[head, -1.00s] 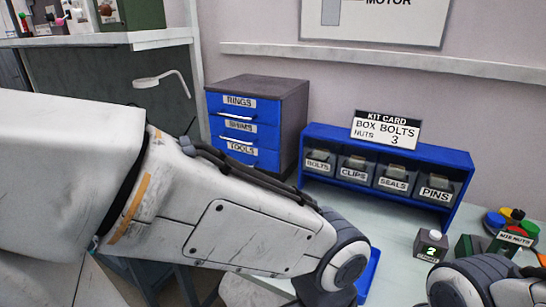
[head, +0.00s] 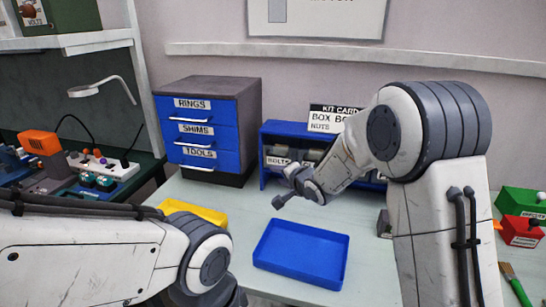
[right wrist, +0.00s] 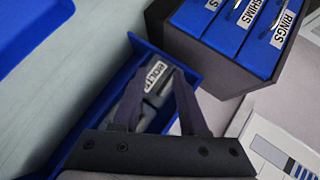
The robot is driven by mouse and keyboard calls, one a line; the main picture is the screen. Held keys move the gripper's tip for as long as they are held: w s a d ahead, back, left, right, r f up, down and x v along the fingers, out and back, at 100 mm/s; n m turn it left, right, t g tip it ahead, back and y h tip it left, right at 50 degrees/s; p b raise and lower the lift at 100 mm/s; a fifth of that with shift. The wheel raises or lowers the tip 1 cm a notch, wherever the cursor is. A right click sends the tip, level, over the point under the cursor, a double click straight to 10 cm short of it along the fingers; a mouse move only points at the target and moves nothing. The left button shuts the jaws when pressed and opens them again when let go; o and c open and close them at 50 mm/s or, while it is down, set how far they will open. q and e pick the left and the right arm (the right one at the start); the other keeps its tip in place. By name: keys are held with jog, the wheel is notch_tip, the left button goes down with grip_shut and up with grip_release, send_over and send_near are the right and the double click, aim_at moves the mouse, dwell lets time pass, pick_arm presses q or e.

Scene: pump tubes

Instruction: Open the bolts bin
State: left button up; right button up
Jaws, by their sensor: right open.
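The bolts bin (head: 279,161) is a dark, labelled bin at the left end of the blue rack (head: 264,150). My right gripper (head: 283,187) is open in front of the rack, close to the bolts bin. In the right wrist view, the bolts bin (right wrist: 156,78) shows between the two open fingers of the right gripper (right wrist: 155,88). I cannot tell whether a finger touches it. The bin appears seated in the rack. My right arm hides most of the other bins. My left arm crosses the lower left, with its gripper out of view.
A drawer cabinet (head: 208,88) stands left of the rack. A blue tray (head: 300,254) and a yellow tray (head: 192,211) lie on the pale table. A kit card (head: 326,118) stands on the rack. Green (head: 521,201) and red (head: 520,232) boxes are at the right.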

aim_at(276, 156)
jog(key=w+d+m+t+y, duration=0.3)
jog(key=w+d+m, duration=0.1)
jog(key=w, duration=0.2)
jog(key=shift+m, duration=0.3)
jog(key=x, duration=0.3)
jog(key=p+x, duration=0.1)
jog(key=x, duration=0.3)
jog(key=f+p+x, duration=0.1)
jog(key=x, duration=0.2)
jog(key=shift+w+d, duration=0.1)
jog(key=shift+w, duration=0.1)
jog(key=shift+c, duration=0.4)
grip_shut()
